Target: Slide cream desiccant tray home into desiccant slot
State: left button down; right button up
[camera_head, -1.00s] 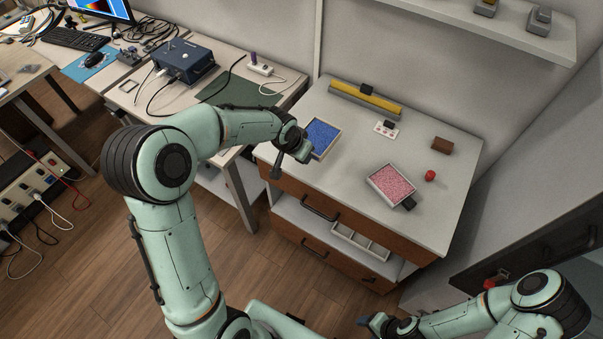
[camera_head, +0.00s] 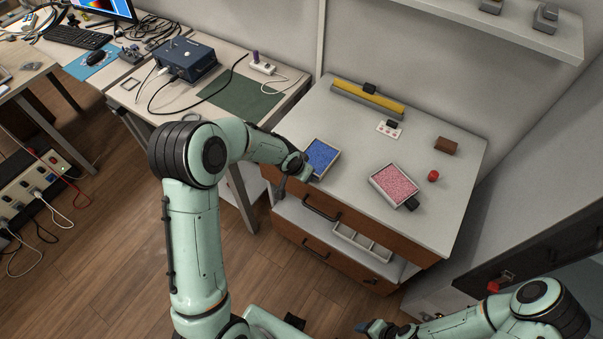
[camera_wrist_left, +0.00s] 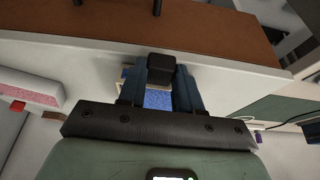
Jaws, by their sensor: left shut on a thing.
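A cream tray (camera_head: 334,147) filled with blue beads is at the left edge of the grey cabinet top. A second cream tray (camera_head: 372,183) with pink beads and a black handle lies to its right. My left gripper (camera_head: 303,168) is at the near-left side of the blue-bead tray. In the left wrist view its blue fingers (camera_wrist_left: 161,84) are shut on a black handle (camera_wrist_left: 161,66), with the blue beads (camera_wrist_left: 157,99) showing between them. My right gripper (camera_head: 374,328) is low in the head view, away from both trays; its opening is unclear. I cannot pick out the desiccant slot.
A white divided organiser (camera_head: 361,243) sits below the wooden drawer front (camera_head: 340,216). On the cabinet top are a yellow bar (camera_head: 368,97), a small white block (camera_head: 389,130), a brown block (camera_head: 445,146) and a red knob (camera_head: 433,176). The top's near-right area is clear.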

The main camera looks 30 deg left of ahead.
pick_arm(q)
jog(key=shift+f, duration=0.15)
jog(key=c, duration=1.2)
grip_release()
jog(key=shift+f, duration=0.1)
jog(key=o, duration=0.4)
